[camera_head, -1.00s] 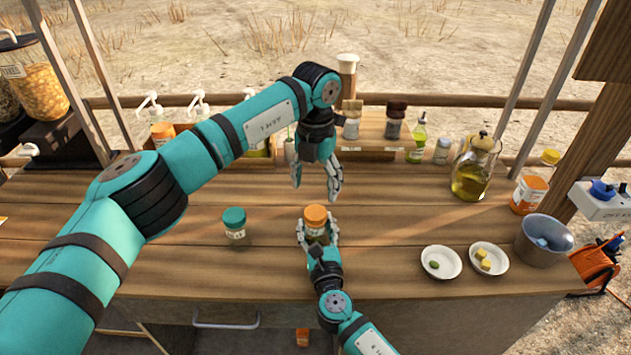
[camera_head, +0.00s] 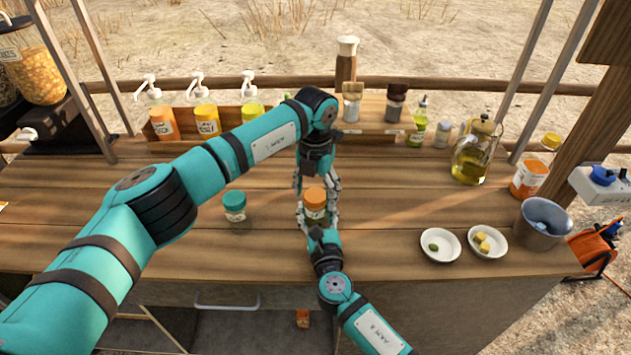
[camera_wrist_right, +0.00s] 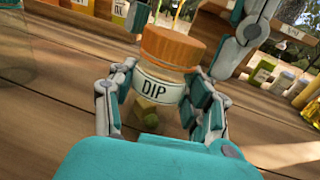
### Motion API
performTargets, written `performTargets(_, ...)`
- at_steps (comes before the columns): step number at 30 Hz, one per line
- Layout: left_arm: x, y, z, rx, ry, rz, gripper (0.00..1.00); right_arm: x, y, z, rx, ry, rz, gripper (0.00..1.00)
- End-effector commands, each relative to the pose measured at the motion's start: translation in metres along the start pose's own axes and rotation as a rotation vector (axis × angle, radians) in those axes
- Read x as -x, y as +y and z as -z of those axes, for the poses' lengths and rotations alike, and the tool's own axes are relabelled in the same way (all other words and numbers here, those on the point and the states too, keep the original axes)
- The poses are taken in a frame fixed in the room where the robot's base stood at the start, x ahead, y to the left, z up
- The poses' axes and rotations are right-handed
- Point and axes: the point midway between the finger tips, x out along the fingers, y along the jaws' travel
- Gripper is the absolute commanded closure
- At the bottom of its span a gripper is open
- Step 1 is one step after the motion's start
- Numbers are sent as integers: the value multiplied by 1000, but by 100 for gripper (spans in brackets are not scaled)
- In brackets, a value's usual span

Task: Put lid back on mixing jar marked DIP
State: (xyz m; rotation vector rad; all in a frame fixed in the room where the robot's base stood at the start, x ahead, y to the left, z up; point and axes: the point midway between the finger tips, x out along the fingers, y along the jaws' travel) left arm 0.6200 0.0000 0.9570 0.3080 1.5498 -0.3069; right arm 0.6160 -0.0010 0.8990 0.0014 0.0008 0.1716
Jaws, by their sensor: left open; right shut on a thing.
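The mixing jar (camera_head: 315,214) stands on the wooden counter; its DIP label and green contents show in the right wrist view (camera_wrist_right: 158,88). An orange lid (camera_head: 315,195) sits on top of it, and it also shows in the right wrist view (camera_wrist_right: 172,46). I cannot tell whether it is screwed tight. My right gripper (camera_head: 317,215) is shut around the jar's body from the front. My left gripper (camera_head: 317,186) is open and points down, its fingers on either side of the lid. Whether they touch it cannot be told.
A teal-lidded jar (camera_head: 235,206) stands left of the DIP jar. Two white dishes (camera_head: 437,258) (camera_head: 502,255) and a metal bucket (camera_head: 543,236) are at right. A glass oil jug (camera_head: 474,158), several bottles and a spice rack line the back. The counter between is mostly clear.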

Motion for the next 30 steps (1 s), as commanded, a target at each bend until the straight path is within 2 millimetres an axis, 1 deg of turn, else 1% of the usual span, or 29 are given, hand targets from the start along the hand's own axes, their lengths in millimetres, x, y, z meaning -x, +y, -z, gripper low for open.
performTargets(8, -2, 0, 0, -1, 0, 0, 32, 0, 0, 0, 0, 0, 0, 100)
performTargets(9, -2, 0, 0, -1, 0, 0, 35, 0, 0, 0, 0, 0, 0, 100)
performTargets(22, -1, 0, 0, -1, 0, 0, 91, 0, 0, 0, 0, 0, 0, 100)
performTargets(28, -1, 0, 0, -7, 0, 1, 91, 0, 0, 0, 0, 0, 0, 100)
performTargets(29, -1, 0, 0, -7, 0, 1, 50, 0, 0, 0, 0, 0, 0, 100)
performTargets(30, -1, 0, 0, -7, 0, 1, 45, 0, 0, 0, 0, 0, 0, 100)
